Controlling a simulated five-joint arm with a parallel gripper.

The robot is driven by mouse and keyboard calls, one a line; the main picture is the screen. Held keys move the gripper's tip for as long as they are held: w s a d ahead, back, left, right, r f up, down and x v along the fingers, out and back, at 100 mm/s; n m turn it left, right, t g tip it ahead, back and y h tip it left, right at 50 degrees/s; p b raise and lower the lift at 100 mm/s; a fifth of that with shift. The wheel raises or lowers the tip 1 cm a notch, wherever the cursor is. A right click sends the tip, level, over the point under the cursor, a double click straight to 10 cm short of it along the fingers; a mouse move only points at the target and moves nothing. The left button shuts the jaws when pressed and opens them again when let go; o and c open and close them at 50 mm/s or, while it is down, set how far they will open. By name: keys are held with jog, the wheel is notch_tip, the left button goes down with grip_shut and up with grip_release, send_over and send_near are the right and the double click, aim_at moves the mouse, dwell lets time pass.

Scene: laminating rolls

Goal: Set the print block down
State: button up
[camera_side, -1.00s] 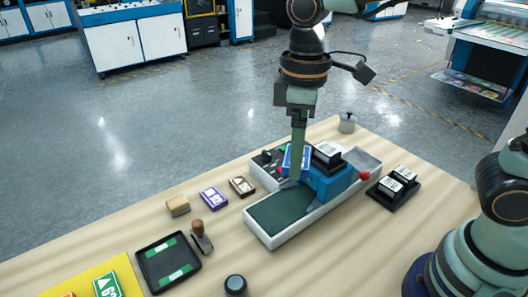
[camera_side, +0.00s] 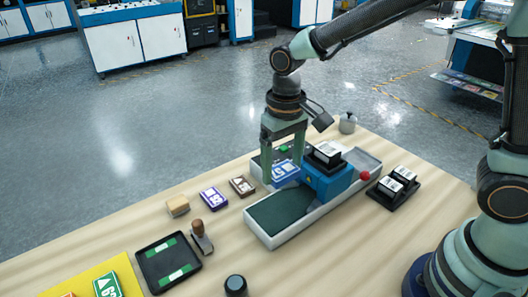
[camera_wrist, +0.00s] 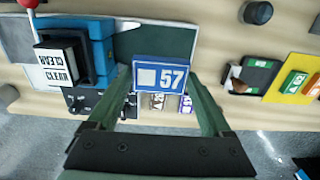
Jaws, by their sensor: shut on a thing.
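The print block, a blue block with a white square and the number 57, is held between the fingertips of my gripper (camera_side: 284,168). The block's face shows in the side view (camera_side: 284,175) and in the wrist view (camera_wrist: 161,76). My gripper in the wrist view (camera_wrist: 163,80) is shut on the block's two sides. The block is above the left side of a blue and grey machine (camera_side: 330,181), near its control panel. Whether the block touches the machine I cannot tell.
A green bed (camera_side: 280,213) lies at the machine's front. Small purple (camera_side: 213,198) and brown (camera_side: 242,186) blocks lie left of it. A red knob (camera_side: 365,176) sticks out at the machine's right.

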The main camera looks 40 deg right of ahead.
aim_at(280, 209)
notch_tip(280, 209, down, 10)
jog(key=shift+r, duration=0.15)
dwell(0.3)
jog(key=o, duration=1.1)
